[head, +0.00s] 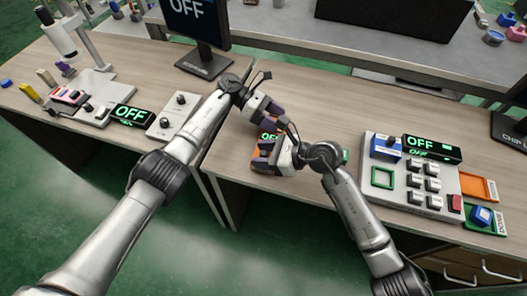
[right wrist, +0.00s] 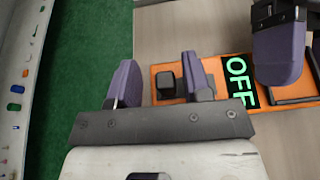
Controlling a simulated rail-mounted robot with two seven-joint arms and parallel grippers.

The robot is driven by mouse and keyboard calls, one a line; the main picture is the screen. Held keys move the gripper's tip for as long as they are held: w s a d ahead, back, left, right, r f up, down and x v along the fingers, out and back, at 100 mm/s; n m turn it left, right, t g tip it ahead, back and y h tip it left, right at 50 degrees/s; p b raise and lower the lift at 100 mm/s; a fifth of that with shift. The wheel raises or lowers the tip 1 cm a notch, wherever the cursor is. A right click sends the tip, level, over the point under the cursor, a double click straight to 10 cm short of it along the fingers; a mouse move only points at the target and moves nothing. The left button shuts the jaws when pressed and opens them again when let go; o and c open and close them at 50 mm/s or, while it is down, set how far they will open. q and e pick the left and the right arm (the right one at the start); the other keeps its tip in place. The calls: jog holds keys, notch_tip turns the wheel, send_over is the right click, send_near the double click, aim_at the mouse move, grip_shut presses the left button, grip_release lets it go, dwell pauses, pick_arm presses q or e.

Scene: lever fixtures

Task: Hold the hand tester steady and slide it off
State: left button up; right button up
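The hand tester, an orange plate with a green OFF display (head: 269,137), lies on the desk, partly covered by my grippers. In the right wrist view its OFF display (right wrist: 240,80), a square black slider knob (right wrist: 166,84) and part of a black handle frame (right wrist: 297,102) show. My right gripper (head: 264,157) is at the tester's near side. Its purple fingers are spread (right wrist: 160,80), with the knob in the picture between them, and no grip shows. My left gripper (head: 276,115) is at the far side, by the handle; whether it holds the handle is hidden.
A white panel with switches and an OFF display (head: 432,149) stands to the right, by orange and green trays (head: 478,186). To the left are a white switch plate (head: 175,116) and another OFF display (head: 128,115). A monitor (head: 205,62) stands behind. The desk's front edge is close.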

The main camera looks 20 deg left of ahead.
pick_arm(q)
jog(key=shift+s+a+f, duration=0.1)
jog(key=shift+f, duration=0.3)
pick_arm(e)
jog(key=v, duration=1.2)
pick_arm(q)
jog(key=o, duration=1)
jog(key=shift+r, duration=0.1)
jog(key=shift+o, duration=0.3)
jog(key=shift+r, duration=0.1)
